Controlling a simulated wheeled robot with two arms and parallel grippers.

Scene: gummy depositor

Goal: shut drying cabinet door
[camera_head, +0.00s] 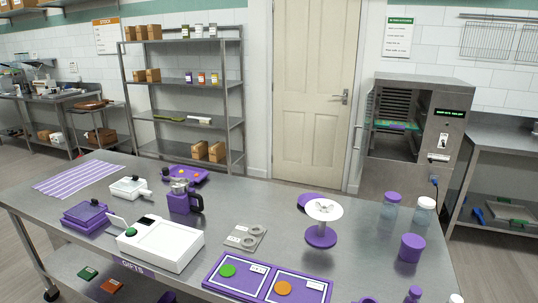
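The steel drying cabinet (440,142) stands against the back wall at the right, beyond the table. Its chamber is open to view, with dark rack rails inside and a tray with a green and blue surface (397,125) on one level. The cabinet door (361,126) seems to stand open at the left side of the chamber, seen almost edge-on. Its exact angle is hard to tell, and the table hides none of the chamber opening. A display, labels and a switch are on the panel to the right. Neither of my grippers is in view.
A steel table (130,222) with purple trays, a white scale (160,243), jars and a stand (321,237) fills the foreground, between me and the cabinet. A shelf rack (185,118) stands at the back left. A side bench (505,140) is right of the cabinet.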

